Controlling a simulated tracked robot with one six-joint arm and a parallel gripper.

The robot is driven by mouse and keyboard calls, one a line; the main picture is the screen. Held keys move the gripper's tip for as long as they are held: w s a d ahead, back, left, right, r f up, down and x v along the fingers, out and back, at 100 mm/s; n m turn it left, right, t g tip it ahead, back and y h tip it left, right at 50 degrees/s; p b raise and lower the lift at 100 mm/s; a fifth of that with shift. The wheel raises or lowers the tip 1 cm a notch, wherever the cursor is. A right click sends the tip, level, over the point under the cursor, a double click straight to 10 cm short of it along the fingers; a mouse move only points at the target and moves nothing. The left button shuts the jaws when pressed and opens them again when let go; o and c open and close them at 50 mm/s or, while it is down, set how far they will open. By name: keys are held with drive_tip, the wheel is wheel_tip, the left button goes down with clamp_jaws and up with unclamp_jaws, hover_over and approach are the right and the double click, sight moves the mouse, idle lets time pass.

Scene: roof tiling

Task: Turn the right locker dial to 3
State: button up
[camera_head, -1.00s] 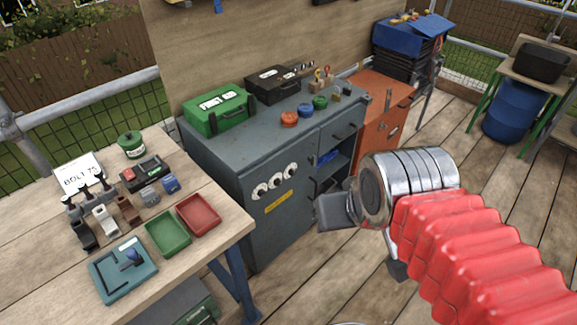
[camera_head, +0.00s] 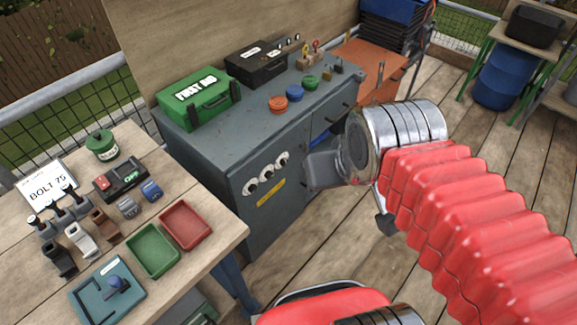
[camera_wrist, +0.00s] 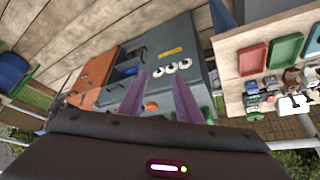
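The grey locker cabinet (camera_head: 215,150) carries a row of three white dials with dark knobs on its front, above a yellow label. The right dial (camera_head: 282,158) is the one farthest from the wooden table. In the wrist view the row appears upside down, with the right dial (camera_wrist: 158,72) at its left end. The dial numbers are too small to read. My gripper (camera_head: 322,170) is in front of the cabinet, to the right of the dials and apart from them. In the wrist view my gripper (camera_wrist: 159,78) has its two fingers spread with nothing between them.
A green first-aid box (camera_head: 198,98), a black case (camera_head: 258,64) and several coloured round items stand on the cabinet top. A wooden table (camera_head: 222,232) with trays (camera_head: 153,250) and tools is at the left. The plank floor right of the cabinet is open.

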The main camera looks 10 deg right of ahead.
drive_tip(key=shift+o, duration=0.6)
drive_tip(key=shift+o, duration=0.8)
drive_tip(key=shift+w+a+f+g, duration=0.2)
drive_tip(key=shift+f+g, duration=0.1)
drive_tip(key=shift+f, duration=0.25)
drive_tip(key=w+a+f+m+g+y, duration=0.5)
drive_tip(key=w+a+f+m+y, duration=0.25)
drive_tip(key=w+f+y, duration=0.35)
drive_tip(key=w+d+f+m+t+y, duration=0.4)
drive_tip(key=w+f+m, duration=0.4)
drive_tip(key=w+d+f+m+t+h, duration=0.1)
drive_tip(key=d+f+m+t, duration=0.2)
drive_tip(key=f, duration=0.3)
drive_tip(key=w+d+f+m+t+h, duration=0.2)
drive_tip(key=d+f+m+t, duration=0.2)
drive_tip(key=f, duration=0.3)
drive_tip(key=w+d+f+m+t+h, duration=0.1)
drive_tip(key=d+f+m+t+h, duration=0.1)
drive_tip(key=d+f+m+t, duration=0.2)
drive_tip(key=shift+w+d+f+m, duration=0.15)
drive_tip(key=shift+d+f+m, duration=0.2)
drive_tip(key=shift+f, duration=0.3)
drive_tip(key=shift+w+d+f+m, duration=0.1)
drive_tip(key=shift+d+f+m, duration=0.1)
drive_tip(key=shift+d+f, duration=0.3)
